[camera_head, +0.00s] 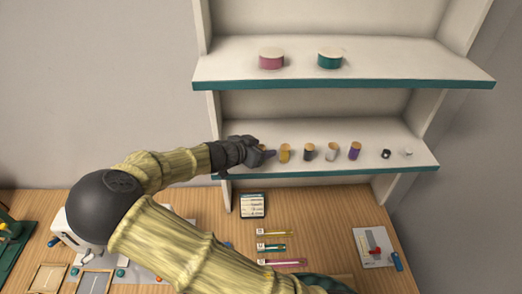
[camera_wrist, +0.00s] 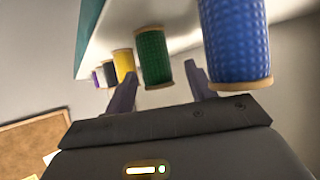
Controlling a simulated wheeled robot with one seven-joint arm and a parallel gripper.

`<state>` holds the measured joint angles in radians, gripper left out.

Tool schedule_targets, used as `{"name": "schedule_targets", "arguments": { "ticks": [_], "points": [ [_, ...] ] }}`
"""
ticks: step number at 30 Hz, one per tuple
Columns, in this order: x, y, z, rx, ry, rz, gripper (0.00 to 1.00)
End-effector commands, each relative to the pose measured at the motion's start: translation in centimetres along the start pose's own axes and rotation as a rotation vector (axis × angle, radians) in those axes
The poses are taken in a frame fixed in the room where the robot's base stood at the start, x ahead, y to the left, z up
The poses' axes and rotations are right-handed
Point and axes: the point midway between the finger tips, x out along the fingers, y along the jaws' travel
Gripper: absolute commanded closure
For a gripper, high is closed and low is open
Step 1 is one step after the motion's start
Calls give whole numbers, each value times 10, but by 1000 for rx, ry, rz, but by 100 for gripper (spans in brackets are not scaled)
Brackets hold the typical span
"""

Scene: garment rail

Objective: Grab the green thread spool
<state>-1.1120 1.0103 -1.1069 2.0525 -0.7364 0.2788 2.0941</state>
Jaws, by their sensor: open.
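The green thread spool (camera_wrist: 153,60) stands on the shelf in the wrist view, with wooden ends. My gripper (camera_wrist: 161,84) is open, one finger to the left and one to the right of the spool in the picture. I cannot tell how deep the spool sits between the fingers, and nothing shows as clamped. In the head view my gripper (camera_head: 267,153) is at the left part of the lower shelf, and the green spool is hidden behind it.
A blue spool (camera_wrist: 236,40) stands close to the right finger. A yellow spool (camera_wrist: 124,64) is on the other side. Dark (camera_head: 308,152), white (camera_head: 331,151) and purple (camera_head: 355,150) spools continue along the lower shelf (camera_head: 400,168). The upper shelf (camera_head: 400,70) hangs above.

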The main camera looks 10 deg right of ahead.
Motion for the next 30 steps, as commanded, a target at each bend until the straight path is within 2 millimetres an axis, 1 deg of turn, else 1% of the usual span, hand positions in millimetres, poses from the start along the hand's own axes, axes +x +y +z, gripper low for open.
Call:
{"name": "schedule_targets", "arguments": {
  "ticks": [14,15,17,21,22,30],
  "points": [
    [0,0,0,1,0,0,45],
    [0,0,0,1,0,0,49],
    [0,0,0,1,0,0,61],
    [0,0,0,1,0,0,88],
    [0,0,0,1,0,0,93],
    [0,0,0,1,0,0,93]
  ]
}}
